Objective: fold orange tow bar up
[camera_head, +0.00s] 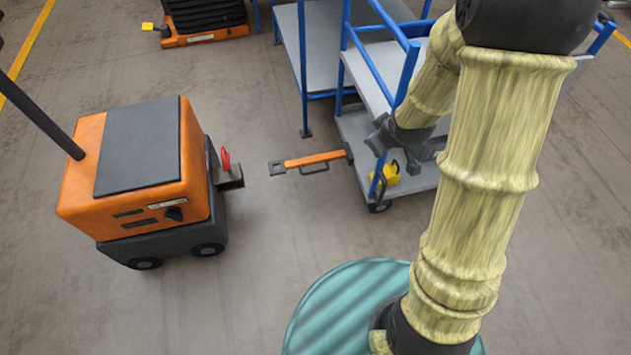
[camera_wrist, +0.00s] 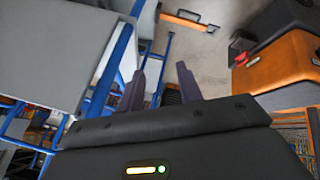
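The orange tow bar (camera_head: 322,159) lies low and nearly level, reaching left from the cart (camera_head: 345,125). It has a dark eye at its free end and a dark handle along its near side. In the wrist view the tow bar (camera_wrist: 183,17) shows at the top, beyond my fingers. My gripper (camera_wrist: 161,78) is open, its two dark fingers apart, with no tow bar between them. In the head view my gripper (camera_head: 381,138) is beside the cart's blue post, right of the bar's cart end, and partly hidden by my arm.
An orange tug (camera_head: 135,180) with a red-handled hitch (camera_head: 226,160) stands left, apart from the bar's eye. A yellow part (camera_head: 390,174) sits at the cart's near corner. The cart's blue posts and grey shelves are close to my gripper. Floor around the bar is clear.

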